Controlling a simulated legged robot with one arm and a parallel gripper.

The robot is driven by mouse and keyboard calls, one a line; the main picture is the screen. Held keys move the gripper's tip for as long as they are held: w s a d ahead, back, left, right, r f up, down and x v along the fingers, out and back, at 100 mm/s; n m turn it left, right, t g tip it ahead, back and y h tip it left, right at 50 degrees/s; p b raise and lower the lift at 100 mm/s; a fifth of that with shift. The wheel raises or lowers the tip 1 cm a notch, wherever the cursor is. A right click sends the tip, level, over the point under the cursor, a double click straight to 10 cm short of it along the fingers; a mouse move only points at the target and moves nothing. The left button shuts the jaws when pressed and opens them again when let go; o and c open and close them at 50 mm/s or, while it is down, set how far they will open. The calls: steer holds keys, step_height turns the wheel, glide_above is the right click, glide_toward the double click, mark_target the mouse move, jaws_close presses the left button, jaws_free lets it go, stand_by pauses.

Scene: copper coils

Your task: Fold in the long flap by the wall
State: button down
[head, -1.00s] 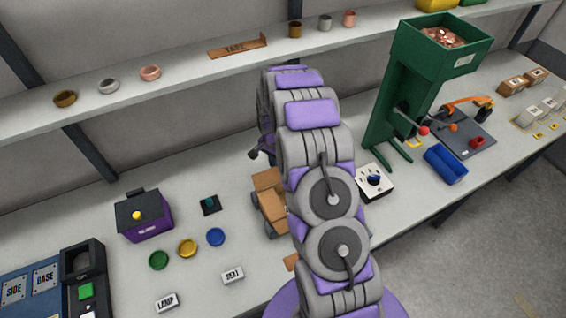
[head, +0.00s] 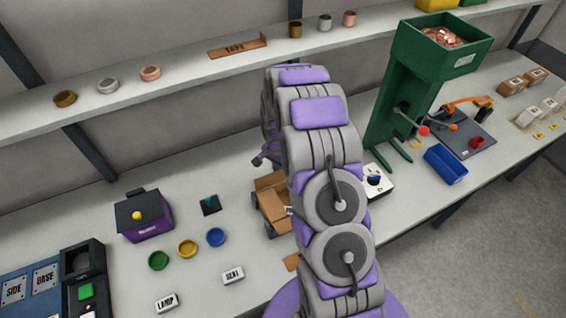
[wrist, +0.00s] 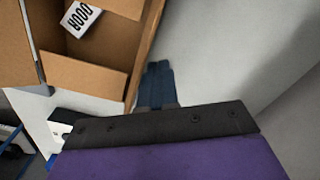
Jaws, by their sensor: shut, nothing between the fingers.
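The open cardboard box (head: 272,207) stands on the bench, partly hidden by my arm in the head view. In the wrist view its cavity (wrist: 52,42) holds a white block (wrist: 80,18) with dark lettering. The long flap by the wall (wrist: 149,45) seems to stand up along the box's right side, seen nearly edge-on. A short flap (wrist: 95,76) shows at the near end. My gripper (wrist: 160,70) is shut and empty, its dark blue fingers just outside that long flap, on the wall side. I cannot tell whether they touch it. In the head view my gripper (head: 262,159) is behind the box.
The wall (wrist: 290,105) is on the right in the wrist view, with a strip of bare bench (wrist: 205,55) before it. The shelf (head: 190,70) runs above the bench. A green hopper stand (head: 402,95) and a white switch box (head: 377,182) stand right of my arm.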

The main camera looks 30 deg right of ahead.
steer(key=s, duration=0.1)
steer(key=s+r, duration=0.1)
steer(key=s, duration=0.2)
steer(key=shift+r, duration=0.3)
steer(key=shift+s, duration=0.1)
stand_by(0.4)
steer(key=shift+s+f, duration=0.25)
steer(key=shift+s, duration=0.3)
steer(key=shift+s+f, duration=0.25)
steer(key=shift+s, duration=0.3)
steer(key=shift+f+b, duration=0.4)
steer(key=shift+f, duration=0.75)
step_height(320, 180, up, 10)
steer(key=p, duration=0.2)
stand_by(0.8)
steer(key=shift+r, duration=0.1)
